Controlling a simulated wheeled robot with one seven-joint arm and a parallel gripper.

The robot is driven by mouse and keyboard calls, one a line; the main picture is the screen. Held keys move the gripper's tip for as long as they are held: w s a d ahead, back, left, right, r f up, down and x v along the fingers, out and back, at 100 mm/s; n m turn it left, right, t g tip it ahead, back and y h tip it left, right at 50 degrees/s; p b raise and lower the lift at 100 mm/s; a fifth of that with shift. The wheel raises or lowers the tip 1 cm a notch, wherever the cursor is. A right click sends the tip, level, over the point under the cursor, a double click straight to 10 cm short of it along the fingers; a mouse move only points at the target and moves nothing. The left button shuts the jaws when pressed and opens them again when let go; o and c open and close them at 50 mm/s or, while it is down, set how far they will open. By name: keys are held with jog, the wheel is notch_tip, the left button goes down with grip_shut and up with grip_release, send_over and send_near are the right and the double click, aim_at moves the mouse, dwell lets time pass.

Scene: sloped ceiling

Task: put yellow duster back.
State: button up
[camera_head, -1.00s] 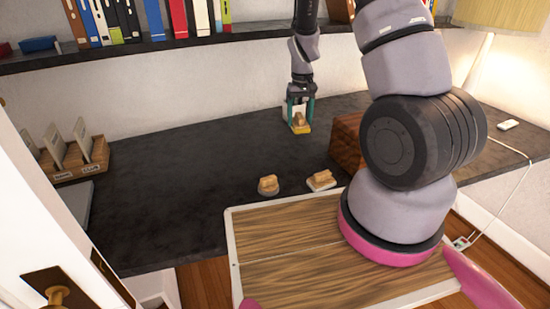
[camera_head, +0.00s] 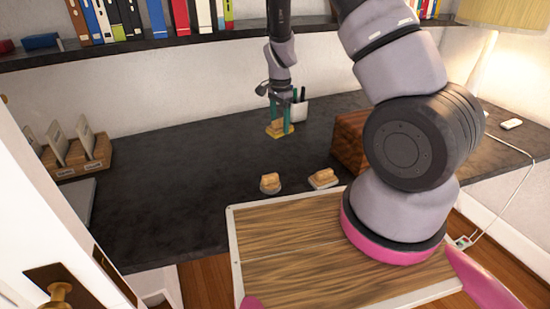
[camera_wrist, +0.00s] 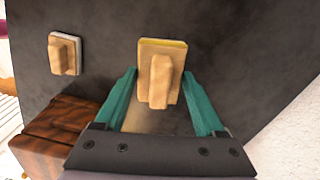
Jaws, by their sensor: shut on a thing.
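The yellow duster (camera_head: 273,132) has a wooden handle and a yellow base. It is in my gripper (camera_head: 282,124) near the back middle of the dark counter. In the wrist view the yellow duster (camera_wrist: 161,45) lies between the teal fingers of my gripper (camera_wrist: 160,76), handle towards the camera. My gripper is shut on it. I cannot tell whether its base touches the counter. Two other wooden-handled dusters stand nearer the front: one with a rounded grey base (camera_head: 270,184) and one with a pale rectangular base (camera_head: 323,179). One pale-based duster also shows in the wrist view (camera_wrist: 65,54).
A brown box (camera_head: 349,143) stands right of my gripper, and a white pen cup (camera_head: 300,109) stands behind it. A wooden rack (camera_head: 97,160) with upright cards is at the left. A shelf of books (camera_head: 190,38) hangs above. The counter's left middle is clear.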

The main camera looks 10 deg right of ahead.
jog(key=m, duration=0.1)
jog(key=a+m, duration=0.1)
jog(key=shift+a+f+m, duration=0.25)
jog(key=shift+f+m, duration=0.05)
jog(key=shift+f, duration=0.05)
notch_tip(320, 180, down, 10)
jog(key=shift+r, duration=0.1)
jog(key=o, duration=1.3)
notch_tip(320, 180, up, 12)
jog(key=shift+a+r, duration=0.1)
jog(key=shift+r, duration=0.1)
notch_tip(320, 180, up, 12)
jog(key=s+n+t+y, duration=0.1)
jog(key=s+n+y, duration=0.1)
notch_tip(320, 180, up, 13)
jog(key=n+t, duration=0.2)
jog(key=n, duration=0.1)
send_over(278, 131)
jog(key=s+d, duration=0.2)
jog(key=s, duration=0.4)
jog(key=s+d+r+n+t, duration=0.1)
jog(key=s+r+n+t, duration=0.1)
jog(key=s+r, duration=0.3)
jog(key=s+d+r+n+t, duration=0.2)
jog(key=s+r+n, duration=0.2)
jog(key=s, duration=0.8)
jog(key=shift+r+n, duration=0.3)
jog(key=shift+r, duration=0.65)
